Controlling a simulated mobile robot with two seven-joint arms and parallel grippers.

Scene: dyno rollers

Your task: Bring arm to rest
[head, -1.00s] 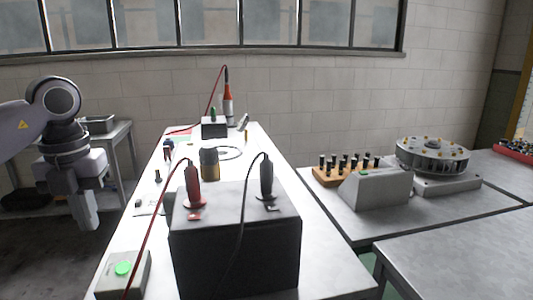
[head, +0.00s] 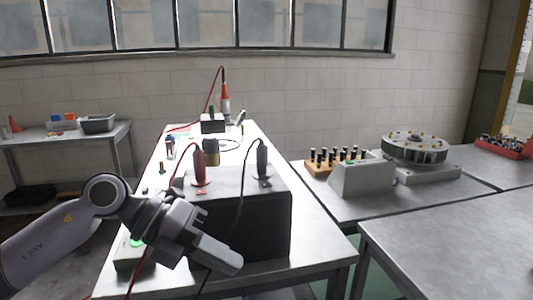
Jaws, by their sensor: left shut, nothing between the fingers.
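My left arm comes in from the lower left of the head view, bent at a grey joint. My left gripper (head: 222,259) is shut and empty, pointing down to the right. In the picture it lies in front of the lower left part of the dark box (head: 262,215); I cannot tell whether it touches it. My right gripper is not in view.
The box on the white table (head: 315,240) carries a red-handled plug (head: 198,165) and a black one (head: 262,160) with cables. A green-button box (head: 130,255) is partly hidden behind my arm. Side tables at right hold a wooden peg block (head: 320,168) and a round fixture (head: 415,148).

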